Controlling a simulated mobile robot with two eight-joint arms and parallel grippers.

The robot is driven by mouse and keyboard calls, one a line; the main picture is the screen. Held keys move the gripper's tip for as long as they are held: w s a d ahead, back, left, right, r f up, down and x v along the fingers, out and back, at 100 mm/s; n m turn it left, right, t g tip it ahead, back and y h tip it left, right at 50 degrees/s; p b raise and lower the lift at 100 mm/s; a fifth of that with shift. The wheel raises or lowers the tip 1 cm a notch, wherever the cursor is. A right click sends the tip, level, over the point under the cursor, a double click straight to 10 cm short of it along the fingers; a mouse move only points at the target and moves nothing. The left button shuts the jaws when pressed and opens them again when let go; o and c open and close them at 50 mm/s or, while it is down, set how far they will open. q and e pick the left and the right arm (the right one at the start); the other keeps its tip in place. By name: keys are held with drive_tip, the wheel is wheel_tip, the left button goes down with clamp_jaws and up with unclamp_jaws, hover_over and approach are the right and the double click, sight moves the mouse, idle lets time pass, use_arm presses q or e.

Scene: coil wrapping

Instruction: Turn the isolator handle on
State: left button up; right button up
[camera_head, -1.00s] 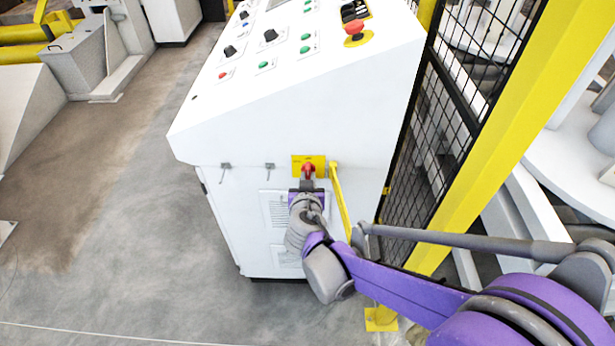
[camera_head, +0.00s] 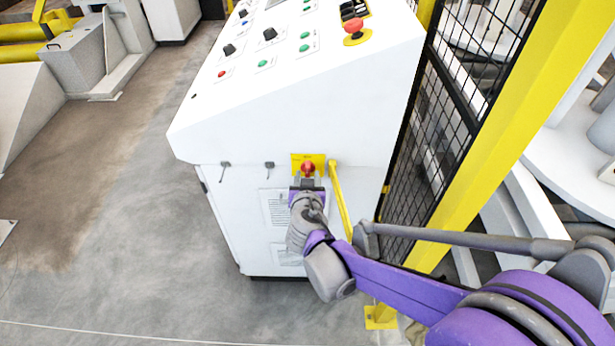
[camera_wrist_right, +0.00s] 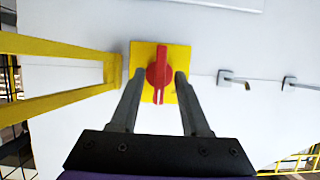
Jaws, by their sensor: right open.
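The isolator handle is a red knob with a bar (camera_wrist_right: 158,66) on a square yellow plate (camera_wrist_right: 150,50). In the wrist view its bar lies upright in the picture. In the head view the red handle (camera_head: 308,167) sits on the yellow plate (camera_head: 298,160) on the white cabinet's lower face. My right gripper (camera_head: 308,178) is at the handle. In the wrist view its open fingers (camera_wrist_right: 159,78) lie on either side of the bar, with a visible gap on both sides. Depth against the plate is hard to tell. My left gripper is not in view.
A yellow bar (camera_head: 340,198) stands out just right of the plate. Two small key-like latches (camera_head: 270,166) are to its left. A sloped white control panel (camera_head: 285,75) with buttons is above. A black mesh fence (camera_head: 440,130) and a yellow post (camera_head: 490,140) stand at the right.

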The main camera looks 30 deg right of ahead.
drive_tip(key=shift+s, duration=0.1)
drive_tip(key=p+v, duration=0.2)
drive_tip(key=v, duration=0.8)
drive_tip(key=shift+s+a, duration=0.2)
drive_tip(key=shift+s, duration=0.1)
drive_tip(key=shift+r, duration=0.15)
